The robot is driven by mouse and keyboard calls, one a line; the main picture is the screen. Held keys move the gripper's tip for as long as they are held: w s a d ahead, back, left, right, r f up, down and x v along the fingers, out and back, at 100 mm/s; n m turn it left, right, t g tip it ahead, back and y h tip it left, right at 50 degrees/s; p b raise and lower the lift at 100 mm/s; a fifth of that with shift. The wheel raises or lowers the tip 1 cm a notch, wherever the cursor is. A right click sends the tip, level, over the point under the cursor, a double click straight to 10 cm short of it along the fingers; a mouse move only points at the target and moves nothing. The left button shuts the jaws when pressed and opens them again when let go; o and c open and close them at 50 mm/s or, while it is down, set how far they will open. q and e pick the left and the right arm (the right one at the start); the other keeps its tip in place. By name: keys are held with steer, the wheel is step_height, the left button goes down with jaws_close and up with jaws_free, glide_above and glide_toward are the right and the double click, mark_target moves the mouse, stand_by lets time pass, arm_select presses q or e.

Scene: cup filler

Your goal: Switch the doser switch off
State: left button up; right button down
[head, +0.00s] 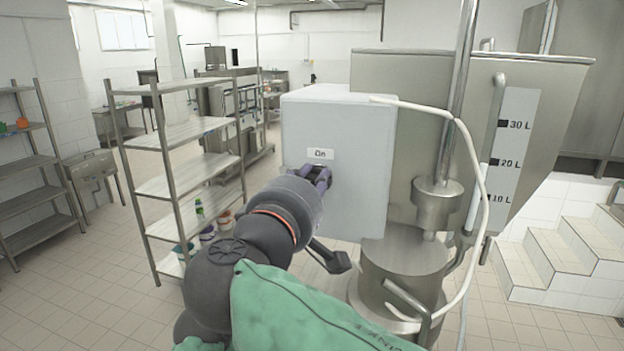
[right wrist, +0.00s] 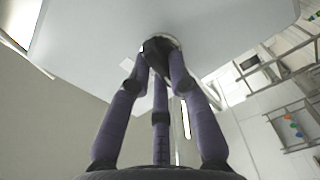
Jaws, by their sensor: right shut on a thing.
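The doser box (head: 337,150) is a pale grey cabinet fixed beside the steel hopper. A label reading "On" (head: 320,154) is on its front face. My right gripper (head: 318,174) is at that face, just below the label, and mostly covers the switch. In the right wrist view the purple fingers (right wrist: 162,55) close together around a dark switch knob (right wrist: 157,50) with a light ring at its base, on the box face (right wrist: 100,35). Which way the knob is turned cannot be told. My left gripper does not show.
A steel hopper (head: 560,85) with a litre scale (head: 515,150) stands right of the box, with a pipe and a white cable (head: 475,150) in front. Steel shelving (head: 190,185) stands at the left. White tiled steps (head: 560,260) are at the right. Floor is free at the lower left.

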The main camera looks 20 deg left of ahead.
steer(key=shift+n, duration=1.2)
steer(key=shift+a+f, duration=0.1)
steer(key=c, duration=1.1)
jaws_free()
steer(key=shift+c, duration=0.2)
steer(key=s, duration=1.2)
steer(key=shift+a, duration=0.2)
